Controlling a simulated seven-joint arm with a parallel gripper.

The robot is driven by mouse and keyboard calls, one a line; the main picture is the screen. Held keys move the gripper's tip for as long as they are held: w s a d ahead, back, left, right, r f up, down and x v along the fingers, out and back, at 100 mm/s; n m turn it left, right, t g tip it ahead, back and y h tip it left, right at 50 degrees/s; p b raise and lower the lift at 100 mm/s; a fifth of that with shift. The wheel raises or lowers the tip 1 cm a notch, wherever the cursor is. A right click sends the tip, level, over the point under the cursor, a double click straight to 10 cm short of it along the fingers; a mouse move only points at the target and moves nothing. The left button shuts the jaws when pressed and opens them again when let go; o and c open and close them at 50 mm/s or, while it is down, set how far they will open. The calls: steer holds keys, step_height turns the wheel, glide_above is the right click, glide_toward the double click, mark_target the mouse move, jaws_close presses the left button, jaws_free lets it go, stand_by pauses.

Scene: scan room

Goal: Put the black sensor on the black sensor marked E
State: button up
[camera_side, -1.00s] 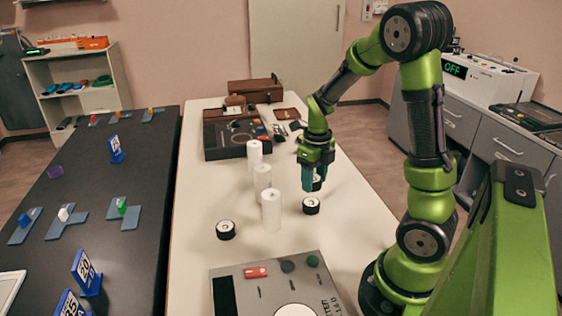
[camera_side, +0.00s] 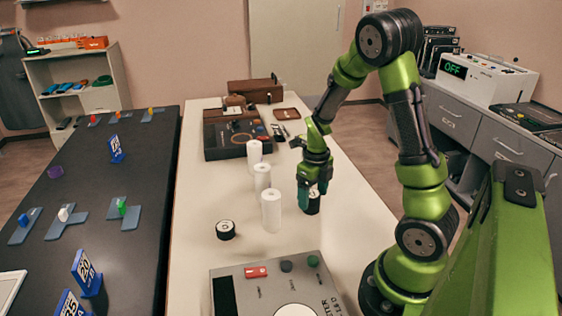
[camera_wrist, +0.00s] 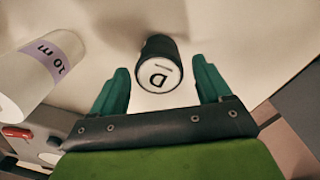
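In the wrist view a short black cylindrical sensor with a white top marked D (camera_wrist: 158,75) stands between my two teal fingertips (camera_wrist: 160,85), with a gap visible on each side. In the side view my gripper (camera_side: 315,188) is low over the right part of the white table, around a black sensor (camera_side: 313,204). The fingers partly cover it, and I cannot tell whether it is one sensor or two stacked. Another black sensor with a white top (camera_side: 226,230) stands to the left; its letter is unreadable. No E mark is readable.
Several white cylinders, one nearest my gripper (camera_side: 271,211), stand in a row to its left. A grey device panel (camera_side: 240,270) is at the table's front and a dark open case (camera_side: 222,140) at the back.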

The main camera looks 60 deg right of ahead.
mark_target(313, 194)
steer(key=shift+r, duration=0.1)
step_height(313, 194, up, 11)
steer(key=s+a+r+n+t, duration=0.1)
steer(key=a+r+n+t, duration=0.1)
steer(key=a+n, duration=0.4)
steer(key=s+a+r+n+t+y, duration=0.1)
steer(key=a+r+n, duration=0.3)
steer(key=n, duration=1.2)
steer(key=s+a+r+n+t+y, duration=0.1)
steer(key=s+a+r+n+t, duration=0.2)
steer(key=a+n, duration=0.6)
steer(key=shift+a+r+n+t, duration=0.25)
steer(key=shift+r+n+t, duration=0.3)
steer(key=shift+n, duration=1.05)
steer(key=shift+f, duration=0.1)
